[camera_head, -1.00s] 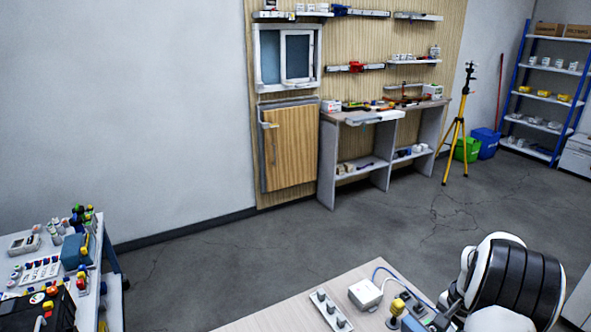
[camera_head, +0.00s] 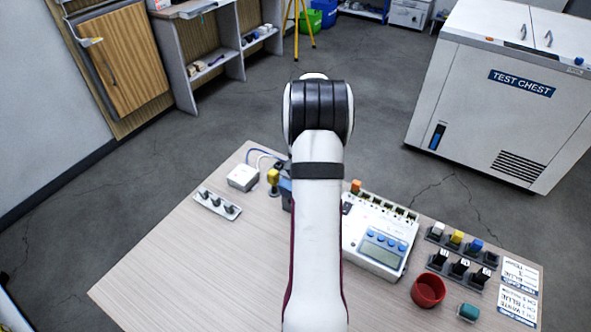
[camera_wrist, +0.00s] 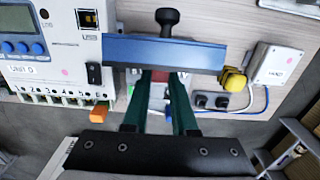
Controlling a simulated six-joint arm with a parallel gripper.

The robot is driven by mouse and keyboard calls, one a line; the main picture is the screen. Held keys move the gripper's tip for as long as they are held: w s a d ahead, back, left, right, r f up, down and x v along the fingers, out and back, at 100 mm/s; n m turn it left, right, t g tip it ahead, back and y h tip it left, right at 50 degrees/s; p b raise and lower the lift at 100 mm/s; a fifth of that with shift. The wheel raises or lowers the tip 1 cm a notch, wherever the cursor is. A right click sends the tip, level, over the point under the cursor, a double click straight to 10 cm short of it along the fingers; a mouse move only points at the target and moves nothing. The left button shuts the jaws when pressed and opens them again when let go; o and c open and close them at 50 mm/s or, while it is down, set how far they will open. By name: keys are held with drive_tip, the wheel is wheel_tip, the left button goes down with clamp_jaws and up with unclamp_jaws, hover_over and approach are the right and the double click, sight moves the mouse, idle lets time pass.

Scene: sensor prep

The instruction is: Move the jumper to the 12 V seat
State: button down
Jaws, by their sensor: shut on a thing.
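My gripper (camera_wrist: 160,88) shows in the wrist view, with its two dark green fingers reaching to the lower edge of a blue block (camera_wrist: 190,54) topped by a black knob. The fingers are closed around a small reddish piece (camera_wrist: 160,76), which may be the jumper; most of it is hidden. I cannot make out the 12 V seat or its label. In the head view my arm hides the gripper, and part of the blue block (camera_head: 286,187) shows left of the arm.
A white logger unit (camera_head: 383,238) with an orange plug (camera_wrist: 98,115) stands beside the blue block. A yellow knob (camera_wrist: 233,82) and a white cabled box (camera_head: 243,177) are on its other side. A red cup (camera_head: 428,291) and switch racks stand right. The table's left front is clear.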

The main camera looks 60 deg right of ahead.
drive_tip(key=shift+f, duration=0.35)
drive_tip(key=shift+f, duration=1.3)
idle(2.7)
drive_tip(key=c, duration=0.6)
unclamp_jaws()
drive_tip(key=shift+o, duration=0.7)
drive_tip(key=shift+r, duration=3.55)
